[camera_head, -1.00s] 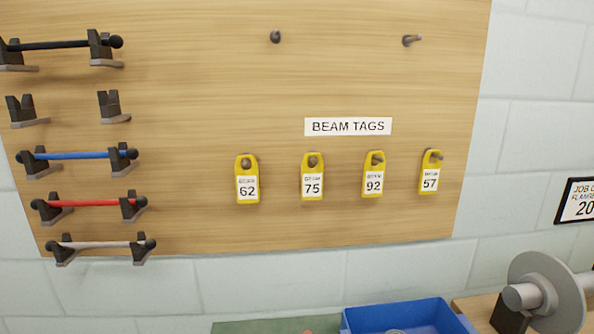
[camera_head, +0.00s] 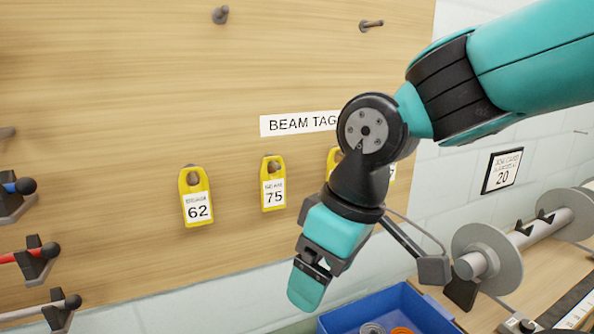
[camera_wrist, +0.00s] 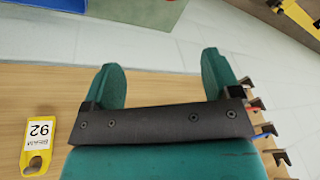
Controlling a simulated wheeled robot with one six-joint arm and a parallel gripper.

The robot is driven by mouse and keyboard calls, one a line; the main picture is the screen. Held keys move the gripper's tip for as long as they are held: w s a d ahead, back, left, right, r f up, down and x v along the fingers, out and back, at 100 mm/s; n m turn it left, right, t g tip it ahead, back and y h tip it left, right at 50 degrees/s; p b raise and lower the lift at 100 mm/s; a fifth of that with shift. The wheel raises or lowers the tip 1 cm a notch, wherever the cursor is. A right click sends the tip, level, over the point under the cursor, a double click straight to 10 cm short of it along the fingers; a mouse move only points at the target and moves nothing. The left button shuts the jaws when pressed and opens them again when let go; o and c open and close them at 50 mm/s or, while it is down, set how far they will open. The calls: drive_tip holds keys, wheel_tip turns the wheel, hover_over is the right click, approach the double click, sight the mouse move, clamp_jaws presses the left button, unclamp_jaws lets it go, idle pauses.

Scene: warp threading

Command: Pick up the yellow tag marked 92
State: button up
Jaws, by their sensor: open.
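The yellow tag marked 92 (camera_wrist: 38,145) hangs on the wooden board and shows upside down at the lower left of the wrist view, left of my gripper and apart from it. In the head view my arm covers most of this tag; only a yellow edge (camera_head: 333,160) shows. My gripper (camera_wrist: 160,66) is open, with nothing between its fingers. In the head view my gripper (camera_head: 308,287) is in front of the board's lower edge, below the row of tags, and partly hides its own fingers.
Yellow tags marked 62 (camera_head: 197,200) and 75 (camera_head: 273,186) hang to the left. A BEAM TAGS label (camera_head: 290,124) is above. A blue bin (camera_head: 372,308) stands below, with a grey flanged beam (camera_head: 490,262) to its right. Rods on black holders (camera_head: 38,262) line the left.

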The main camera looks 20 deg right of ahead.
drive_tip(key=w+d+r+m+t+h+p, duration=0.25)
drive_tip(key=w+d+r, duration=0.25)
drive_tip(key=w+r, duration=0.4)
drive_tip(key=w+d+r+m+t+h+p, duration=0.1)
drive_tip(key=w+d+r+m+h+p, duration=0.25)
drive_tip(key=w+r, duration=0.65)
drive_tip(key=w+d+f+p, duration=0.1)
drive_tip(key=w+d+f, duration=0.1)
drive_tip(key=f, duration=0.4)
drive_tip(key=w+d+f+p, duration=0.1)
drive_tip(key=w+d+f, duration=0.1)
drive_tip(key=d+f, duration=0.3)
drive_tip(key=shift+d+f, duration=0.3)
drive_tip(key=shift+f, duration=0.6)
drive_tip(key=c, duration=1.2)
